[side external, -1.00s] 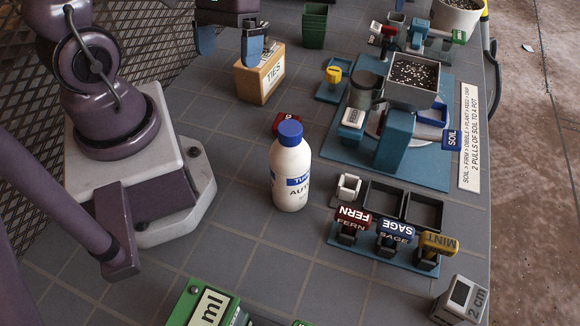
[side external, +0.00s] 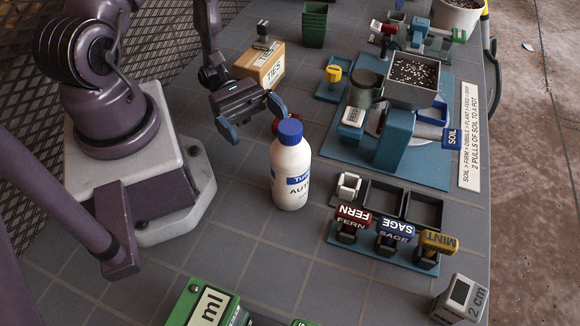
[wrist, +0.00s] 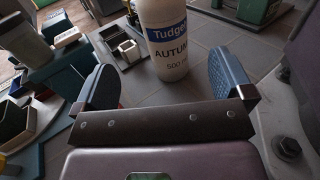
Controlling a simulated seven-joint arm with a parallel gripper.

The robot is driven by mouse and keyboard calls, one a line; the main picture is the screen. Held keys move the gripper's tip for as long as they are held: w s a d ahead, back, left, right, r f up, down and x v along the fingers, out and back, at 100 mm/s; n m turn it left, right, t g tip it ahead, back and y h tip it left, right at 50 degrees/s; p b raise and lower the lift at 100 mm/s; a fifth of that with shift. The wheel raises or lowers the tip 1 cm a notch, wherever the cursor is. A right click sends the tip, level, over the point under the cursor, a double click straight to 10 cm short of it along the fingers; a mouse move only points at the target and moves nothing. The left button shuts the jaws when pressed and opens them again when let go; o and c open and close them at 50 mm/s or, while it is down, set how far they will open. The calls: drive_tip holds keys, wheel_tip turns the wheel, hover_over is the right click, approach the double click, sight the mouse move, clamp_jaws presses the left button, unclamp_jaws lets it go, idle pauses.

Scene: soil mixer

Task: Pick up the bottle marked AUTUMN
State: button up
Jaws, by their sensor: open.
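The bottle marked AUTUMN (side external: 291,178) is white with a blue cap and a blue label band. It stands upright on the tiled table in the side view. My gripper (side external: 254,121) is open and empty, low behind the bottle and to its left, with its blue fingertips spread. In the wrist view the bottle (wrist: 172,40) stands ahead, in the gap between the two fingers (wrist: 165,88). The fingers look apart from it. Its top is cut off in the wrist view.
A box marked TIES (side external: 262,66) stands behind my gripper. A soil machine (side external: 395,130) on a blue base is to the bottle's right. A rack with FERN, SAGE and MINT tags (side external: 383,255) is at front right. The table left of the bottle is clear.

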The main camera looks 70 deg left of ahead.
approach(302, 173)
drive_tip(key=d, duration=0.1)
drive_tip(key=shift+w+d, duration=0.2)
drive_tip(key=shift+d, duration=0.7)
drive_tip(key=shift+w+d, duration=0.25)
drive_tip(key=shift+d, duration=0.7)
drive_tip(key=shift+w+d, duration=0.2)
drive_tip(key=shift+d, duration=0.7)
drive_tip(key=c, duration=1.4)
